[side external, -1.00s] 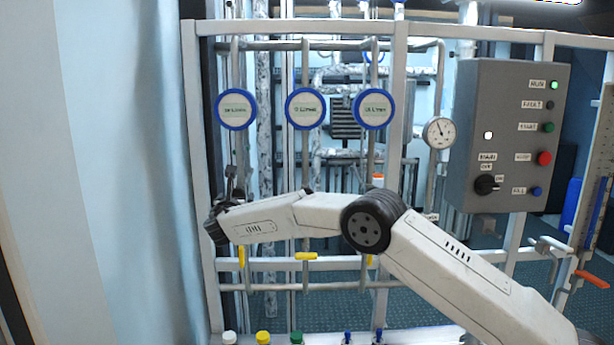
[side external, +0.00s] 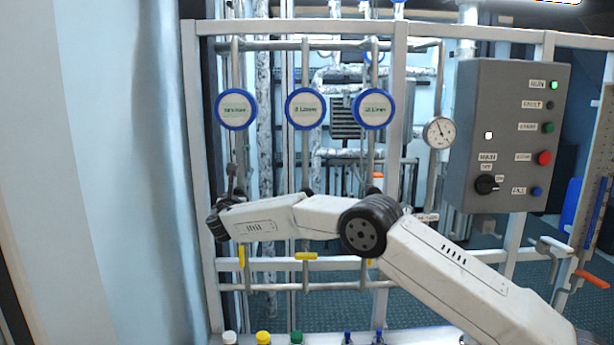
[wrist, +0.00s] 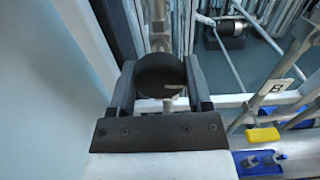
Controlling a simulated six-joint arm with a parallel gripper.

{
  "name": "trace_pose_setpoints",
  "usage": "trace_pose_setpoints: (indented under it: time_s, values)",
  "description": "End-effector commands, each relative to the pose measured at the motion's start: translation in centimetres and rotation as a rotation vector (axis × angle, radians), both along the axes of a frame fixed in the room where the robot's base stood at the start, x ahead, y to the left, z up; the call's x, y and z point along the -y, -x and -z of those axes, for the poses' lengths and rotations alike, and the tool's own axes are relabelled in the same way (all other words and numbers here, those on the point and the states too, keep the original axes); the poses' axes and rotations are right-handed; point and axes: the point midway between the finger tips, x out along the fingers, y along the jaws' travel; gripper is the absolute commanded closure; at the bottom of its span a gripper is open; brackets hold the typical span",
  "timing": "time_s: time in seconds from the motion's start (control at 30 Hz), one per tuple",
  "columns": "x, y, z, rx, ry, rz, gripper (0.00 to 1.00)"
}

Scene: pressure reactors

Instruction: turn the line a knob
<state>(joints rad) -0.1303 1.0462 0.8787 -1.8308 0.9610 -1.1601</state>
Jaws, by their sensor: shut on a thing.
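The line A knob, a round black knob (wrist: 160,72) with a small white mark near its lower right edge, sits between the two fingers of my gripper (wrist: 160,84) in the wrist view. The fingers are shut on its left and right sides. In the side external view my gripper (side external: 231,182) points up at the leftmost pipe, below the leftmost blue-rimmed round gauge (side external: 235,109). The knob is hard to make out there behind the gripper and wrist.
Yellow valve handles (side external: 306,256) sit on the pipes below my arm. A grey control box (side external: 507,135) and a dial gauge (side external: 439,132) are at right. Bottles with coloured caps (side external: 263,338) stand along the bottom.

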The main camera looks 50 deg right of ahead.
Motion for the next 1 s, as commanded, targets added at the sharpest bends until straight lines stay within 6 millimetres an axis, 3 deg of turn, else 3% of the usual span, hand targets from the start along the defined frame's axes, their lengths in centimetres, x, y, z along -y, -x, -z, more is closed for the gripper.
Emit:
trace_pose_setpoints:
  time_s: [0.47,1.0]
  values:
    - [0.02,0.01,0.00,0.081,-0.079,0.002,0.95]
    - [0.11,0.05,-0.02,0.400,-0.398,0.001,0.95]
